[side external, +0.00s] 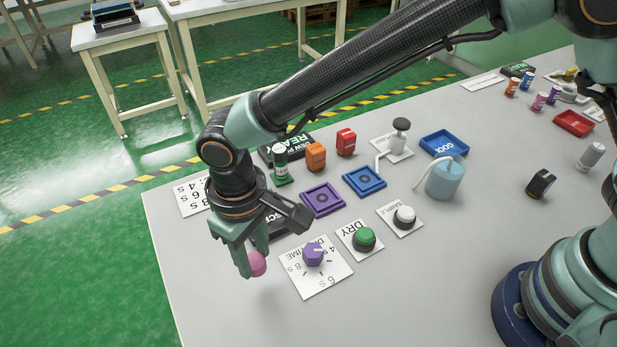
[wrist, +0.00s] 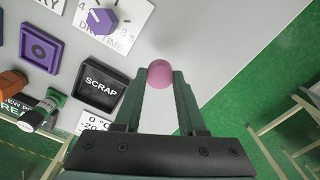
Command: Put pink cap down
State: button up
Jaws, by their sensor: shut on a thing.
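The pink cap (side external: 257,264) is between the fingertips of my gripper (side external: 250,262), near the table's front left part. In the wrist view the pink cap (wrist: 171,74) shows as a rounded pink shape at the tips of my gripper (wrist: 161,78). My gripper is shut on it and points down. The cap appears to be held above the bare grey table (side external: 215,305); the exact gap is hard to tell.
The purple dial (side external: 313,254) on its white card is close to the right of my gripper. The black SCRAP tray (wrist: 101,86) lies behind it. Green (side external: 364,239) and white (side external: 404,217) buttons, a purple tray (side external: 322,199) and a blue tray (side external: 364,181) stand further right. The table edge is left.

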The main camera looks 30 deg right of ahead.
jog(key=shift+f, duration=3.05)
jog(key=shift+f, duration=0.1)
jog(key=o, duration=1)
